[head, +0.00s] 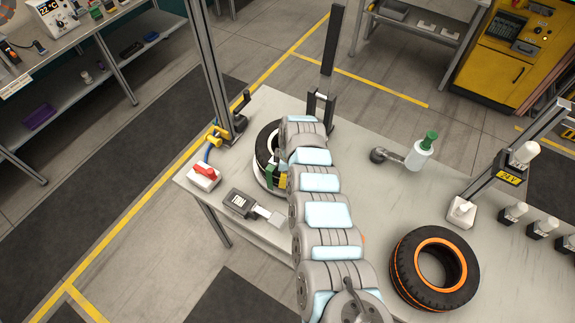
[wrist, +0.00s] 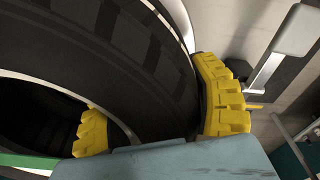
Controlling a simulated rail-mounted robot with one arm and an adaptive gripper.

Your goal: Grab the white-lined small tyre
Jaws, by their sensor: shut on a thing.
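The white-lined small tyre (head: 264,145) is black with a white ring and sits at the far left part of the table, by the upright metal post. My arm partly covers it in the head view. My gripper (head: 276,178) is at the tyre's near side. In the wrist view the black tyre wall (wrist: 130,60) fills the space between the yellow finger pads of my gripper (wrist: 157,114). One pad is inside the tyre's opening and the other is outside its tread. The gripper is shut on the tyre wall. The tyre's underside is hidden.
A larger orange-lined tyre (head: 433,268) lies at the table's near right. A grey gauge (head: 240,203) and a red switch box (head: 205,175) are close to the left edge. A metal post (head: 213,70) rises beside the tyre.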

